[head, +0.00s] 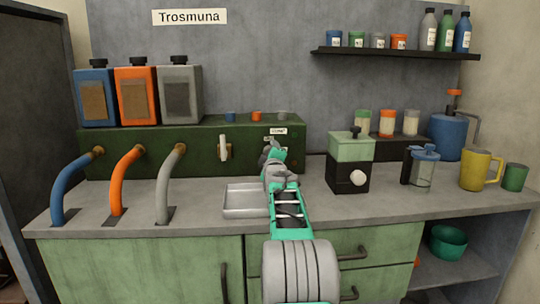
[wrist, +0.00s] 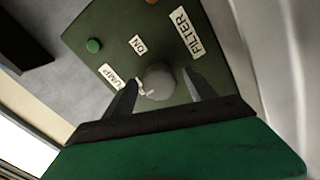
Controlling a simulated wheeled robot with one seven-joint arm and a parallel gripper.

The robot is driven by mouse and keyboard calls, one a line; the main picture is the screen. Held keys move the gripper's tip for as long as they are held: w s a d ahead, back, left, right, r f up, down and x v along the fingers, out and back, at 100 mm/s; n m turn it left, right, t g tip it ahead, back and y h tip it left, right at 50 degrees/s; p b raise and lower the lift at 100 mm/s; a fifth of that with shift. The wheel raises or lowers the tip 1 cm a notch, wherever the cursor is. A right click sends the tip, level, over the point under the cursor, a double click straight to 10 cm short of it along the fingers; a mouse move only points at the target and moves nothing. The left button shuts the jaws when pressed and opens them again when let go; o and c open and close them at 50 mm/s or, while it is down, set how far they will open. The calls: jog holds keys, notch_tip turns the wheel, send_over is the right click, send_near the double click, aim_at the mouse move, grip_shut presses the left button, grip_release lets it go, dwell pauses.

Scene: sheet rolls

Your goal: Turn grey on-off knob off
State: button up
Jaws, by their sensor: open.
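The grey knob (wrist: 158,79) sits on a dark green panel (wrist: 196,52) in the wrist view. A small white mark shows at its lower left edge. An "ON" label (wrist: 137,44) is above it, and a "FILTER" label (wrist: 183,33) is to its upper right. My gripper (wrist: 160,88) is open, with one dark finger on each side of the knob; I cannot tell whether they touch it. In the head view my gripper (head: 272,152) is at the front of the green box (head: 195,134) and hides the knob.
A white lever (head: 225,147) is on the box left of my gripper. A metal tray (head: 246,214) lies below on the counter. A green grinder-like machine (head: 350,150) stands to the right. A green button (wrist: 93,45) shows on the panel.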

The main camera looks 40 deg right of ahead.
jog(key=v, duration=0.7)
jog(key=shift+s+a+p, duration=0.15)
jog(key=shift+s+p, duration=0.1)
jog(key=shift+p, duration=0.05)
jog(key=s+a+r+m+g+y+p, duration=0.1)
jog(key=s+a+r+g+y+p, duration=0.1)
jog(key=a+p, duration=0.55)
jog(key=s+a+r+m+g+y+p, duration=0.1)
jog(key=a+r+y+p, duration=0.3)
jog(key=a, duration=0.6)
jog(key=s+a+r+m+g+y+p, duration=0.1)
jog(key=s+a+g+p, duration=0.1)
jog(key=a+p, duration=0.6)
jog(key=s+a+m+g+y+p, duration=0.1)
jog(key=s+a+g+p, duration=0.2)
jog(key=s+a, duration=0.6)
jog(key=s+a+m+g+y+p, duration=0.2)
jog(key=s+a+p, duration=0.6)
jog(key=s, duration=0.6)
jog(key=shift+s+a+f+m+g+p, duration=0.35)
jog(key=shift+a+f+g, duration=0.15)
jog(key=shift+g, duration=0.4)
